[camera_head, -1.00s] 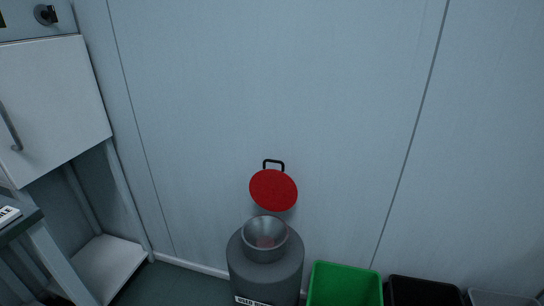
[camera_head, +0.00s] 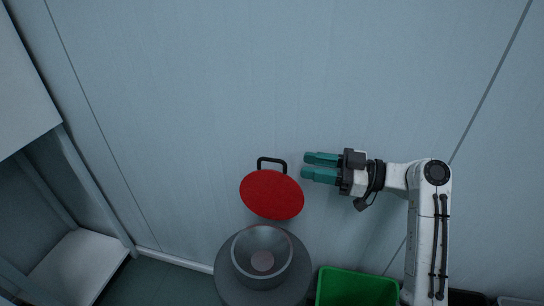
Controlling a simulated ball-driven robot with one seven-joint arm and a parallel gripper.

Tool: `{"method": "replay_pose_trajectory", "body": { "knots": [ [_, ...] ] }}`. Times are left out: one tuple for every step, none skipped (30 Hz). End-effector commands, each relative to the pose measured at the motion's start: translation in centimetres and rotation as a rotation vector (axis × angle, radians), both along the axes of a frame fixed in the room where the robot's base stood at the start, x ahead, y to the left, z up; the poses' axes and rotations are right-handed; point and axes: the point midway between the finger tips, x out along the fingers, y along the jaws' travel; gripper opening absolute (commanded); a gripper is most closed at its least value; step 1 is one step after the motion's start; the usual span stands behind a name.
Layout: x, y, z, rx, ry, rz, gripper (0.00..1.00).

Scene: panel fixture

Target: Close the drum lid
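The drum (camera_head: 229,278) is grey, with a funnel-like opening (camera_head: 262,257) at its top. Its round red lid (camera_head: 271,195) stands raised open behind the opening, leaning toward the wall, with a black handle (camera_head: 272,161) at its upper edge. My gripper (camera_head: 304,166) has teal fingers that point left. It is to the right of the handle and lid, apart from both. The two fingers are spread with a narrow gap between them, and nothing is held there.
A green bin (camera_head: 357,288) stands right of the drum, with a black bin (camera_head: 466,297) farther right. A pale wall (camera_head: 190,90) is behind the drum. A white cabinet (camera_head: 22,80) and low shelf (camera_head: 80,266) are at left.

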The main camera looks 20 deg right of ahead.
Motion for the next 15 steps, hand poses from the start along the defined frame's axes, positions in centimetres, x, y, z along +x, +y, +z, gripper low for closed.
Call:
{"method": "replay_pose_trajectory", "body": {
  "knots": [
    [0.5, 0.8, -0.1, 0.0, 0.0, 0.004, 0.36],
    [0.7, 1.3, -0.1, -0.001, 0.001, 0.005, 0.36],
    [1.2, 1.8, -0.1, -0.001, 0.001, 0.005, 0.36],
    [1.5, 2.3, -0.1, 0.0, 0.001, 0.005, 0.36],
    [1.9, 2.8, -0.1, -0.001, 0.002, 0.005, 0.36],
    [2.3, 3.4, -0.1, -0.001, 0.002, 0.004, 0.36],
    [2.6, 3.8, -0.1, 0.0, 0.002, 0.005, 0.36],
    [2.9, 4.3, -0.1, -0.001, 0.003, 0.005, 0.36],
    [3.3, 4.8, -0.1, -0.001, 0.003, 0.004, 0.36],
    [3.6, 5.2, -0.2, -0.001, 0.003, 0.004, 0.36],
    [3.9, 5.6, -0.2, -0.001, 0.003, 0.003, 0.36],
    [4.2, 6.0, -0.1, -0.001, 0.003, 0.003, 0.36],
    [4.4, 6.4, -0.1, -0.001, 0.003, 0.004, 0.36],
    [4.6, 6.6, -0.1, -0.001, 0.003, 0.004, 0.36],
    [4.9, 6.9, -0.1, -0.001, 0.003, 0.002, 0.36]
  ]
}}
